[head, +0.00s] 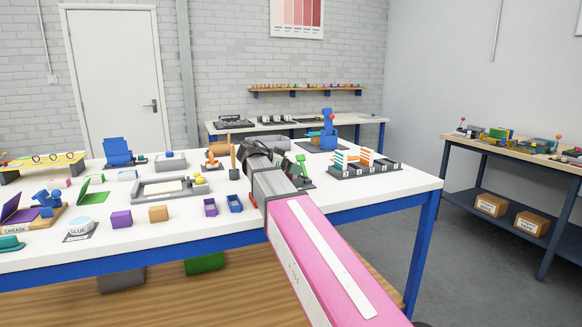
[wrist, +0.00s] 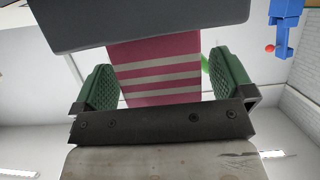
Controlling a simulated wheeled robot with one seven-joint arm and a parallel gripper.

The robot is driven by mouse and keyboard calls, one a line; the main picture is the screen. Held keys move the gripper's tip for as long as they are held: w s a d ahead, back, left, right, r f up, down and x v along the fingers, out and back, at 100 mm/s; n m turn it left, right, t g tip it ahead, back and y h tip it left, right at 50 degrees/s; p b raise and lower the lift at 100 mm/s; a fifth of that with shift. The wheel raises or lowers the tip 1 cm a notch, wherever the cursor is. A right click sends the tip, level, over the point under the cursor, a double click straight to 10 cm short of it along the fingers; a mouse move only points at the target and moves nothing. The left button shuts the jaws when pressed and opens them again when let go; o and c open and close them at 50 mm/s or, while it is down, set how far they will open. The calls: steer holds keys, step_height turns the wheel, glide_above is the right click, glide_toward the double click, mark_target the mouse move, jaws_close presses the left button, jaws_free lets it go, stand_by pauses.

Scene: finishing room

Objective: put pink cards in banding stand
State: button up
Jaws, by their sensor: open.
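My gripper (head: 257,149) is over the right half of the white table, its fingers mostly hidden behind its own body. In the wrist view my gripper (wrist: 162,88) is open, its green pads wide apart. A pink piece with pale stripes (wrist: 155,58) shows between the pads; it looks like the pink cards. No pink cards can be made out near the gripper in the head view. A green device (head: 301,165) stands just right of the gripper. I cannot tell which device is the banding stand.
A numbered rack (head: 365,170) with orange and white pieces is to the right. A blue press with a red ball (head: 326,130) stands behind. The table's right front corner is clear.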

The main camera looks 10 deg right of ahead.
steer(key=v, duration=1.2)
steer(key=shift+s, duration=0.15)
